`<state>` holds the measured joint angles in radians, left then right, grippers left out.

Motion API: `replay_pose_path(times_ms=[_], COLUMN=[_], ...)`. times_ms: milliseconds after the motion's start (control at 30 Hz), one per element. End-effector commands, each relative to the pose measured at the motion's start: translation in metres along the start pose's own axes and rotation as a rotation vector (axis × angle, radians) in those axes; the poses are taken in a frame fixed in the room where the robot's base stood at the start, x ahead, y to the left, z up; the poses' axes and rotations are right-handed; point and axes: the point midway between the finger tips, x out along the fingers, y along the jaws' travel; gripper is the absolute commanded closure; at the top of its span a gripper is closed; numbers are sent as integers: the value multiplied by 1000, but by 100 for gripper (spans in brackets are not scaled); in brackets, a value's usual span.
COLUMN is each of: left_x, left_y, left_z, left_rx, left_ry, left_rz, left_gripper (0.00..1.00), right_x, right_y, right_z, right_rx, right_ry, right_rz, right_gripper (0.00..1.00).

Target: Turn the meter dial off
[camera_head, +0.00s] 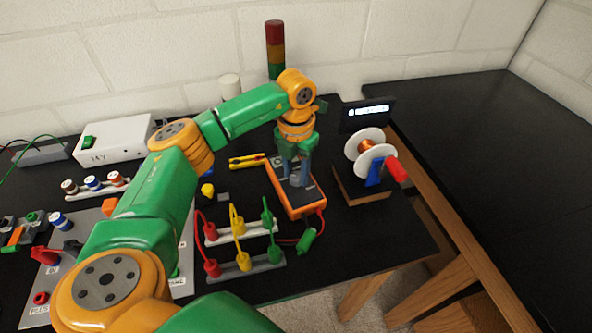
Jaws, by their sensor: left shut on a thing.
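The meter (307,203) has an orange case with a dark face and lies on the black table, right of the middle. My left gripper (298,180) reaches down over its face from above, with its fingers shut at the meter's middle, where the dial would be. The fingers cover the dial (297,184), so its setting cannot be read. A red lead runs from the meter's lower end, and a green probe (307,239) lies just below it. My right gripper is not in view.
A spool on a wooden stand (362,188) stands right of the meter, with a small display (367,113) behind it. Coloured plugs on a rack (240,232) are at the lower left. A white box (113,138) and a stack light (275,45) stand at the back.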

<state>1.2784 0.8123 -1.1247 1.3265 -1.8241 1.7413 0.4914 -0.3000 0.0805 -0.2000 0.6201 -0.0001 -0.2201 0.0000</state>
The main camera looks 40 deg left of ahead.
Motion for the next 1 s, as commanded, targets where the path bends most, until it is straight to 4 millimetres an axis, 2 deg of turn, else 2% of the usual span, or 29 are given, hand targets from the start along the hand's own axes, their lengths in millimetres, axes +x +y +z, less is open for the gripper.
replay_pose_path(times_ms=[467, 500, 567, 600, 867, 1000], left_x=[0, 0, 0, 0, 0, -19], left_y=[0, 0, 0, 0, 0, -1], left_z=[0, 0, 0, 0, 0, 1], left_rx=[-10, -10, -10, -10, -10, -10], left_ry=[2, 1, 1, 1, 0, -6], left_rz=[0, 0, 0, 0, 0, -2], left_gripper=[100, 48, 32, 29, 29, 29], right_x=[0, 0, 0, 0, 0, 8], right_y=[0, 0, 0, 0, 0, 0], right_z=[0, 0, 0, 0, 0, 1], right_rx=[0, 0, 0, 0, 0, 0], right_ry=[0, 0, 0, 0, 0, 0], right_rz=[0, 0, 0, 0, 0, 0], right_gripper=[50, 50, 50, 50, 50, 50])
